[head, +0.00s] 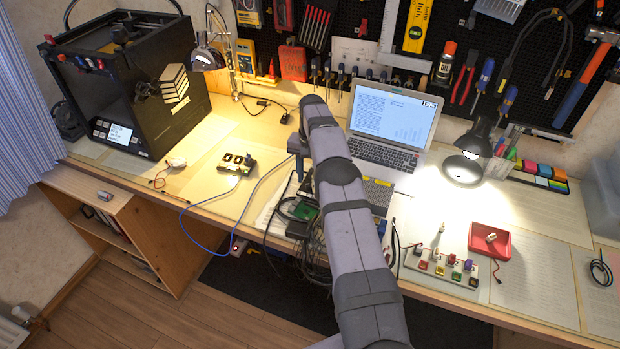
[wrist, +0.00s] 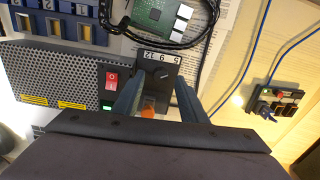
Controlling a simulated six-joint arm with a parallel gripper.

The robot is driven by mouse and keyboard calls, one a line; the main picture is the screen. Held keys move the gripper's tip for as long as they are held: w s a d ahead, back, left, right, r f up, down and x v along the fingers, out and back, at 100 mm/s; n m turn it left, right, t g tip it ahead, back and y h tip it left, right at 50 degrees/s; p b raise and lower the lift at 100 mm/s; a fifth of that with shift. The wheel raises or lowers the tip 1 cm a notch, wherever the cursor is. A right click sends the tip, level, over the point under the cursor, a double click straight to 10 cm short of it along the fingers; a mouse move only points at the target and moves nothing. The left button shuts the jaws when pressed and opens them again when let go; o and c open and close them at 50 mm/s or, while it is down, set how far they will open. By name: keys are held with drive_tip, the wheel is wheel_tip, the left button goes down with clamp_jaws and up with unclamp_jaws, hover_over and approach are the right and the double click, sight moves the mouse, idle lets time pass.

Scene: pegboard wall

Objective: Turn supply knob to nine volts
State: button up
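The power supply (wrist: 60,80) is a grey perforated box in the wrist view, with a red rocker switch (wrist: 112,79) and a lit green light beside it. Its dark dial panel (wrist: 158,70) carries a white scale strip (wrist: 161,57) reading 5, 9, 12, upside down in this view. My gripper (wrist: 158,88) is open, its two blue-grey fingers apart in front of the panel. An orange part (wrist: 148,112) shows low between the fingers; whether it is the knob or its pointer I cannot tell.
A green circuit board (wrist: 152,12) and a black cable lie beside the supply. A small device with dark knobs (wrist: 272,105) sits on the wooden bench. The laptop (head: 390,125) stands behind the supply.

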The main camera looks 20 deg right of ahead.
drive_tip(key=shift+f, duration=0.75)
drive_tip(key=shift+c, duration=0.4)
clamp_jaws()
